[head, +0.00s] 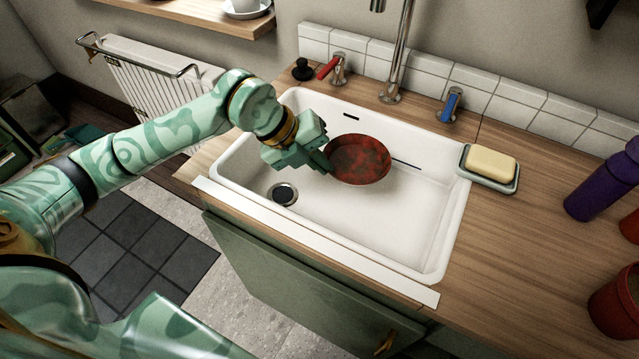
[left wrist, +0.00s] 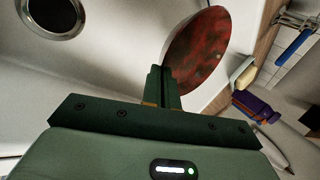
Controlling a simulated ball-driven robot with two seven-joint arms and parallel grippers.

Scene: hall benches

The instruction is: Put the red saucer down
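The red saucer (head: 360,159) has dark mottled patches and is over the white sink basin (head: 330,215) in the head view. My left gripper (head: 322,162) is at the saucer's left edge. In the left wrist view its fingers (left wrist: 161,82) are together on the rim of the saucer (left wrist: 200,50), which extends away from the fingertips. The saucer looks held above the basin floor; its exact height is hard to judge. My right gripper is not in view.
The drain (head: 283,194) is at the basin's left. A soap dish (head: 488,181) with yellow soap (head: 491,163) stands on the wooden counter (head: 520,240) to the right. A tall tap (head: 399,60) rises behind the sink. A purple bottle (head: 606,180) and red pots are at far right.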

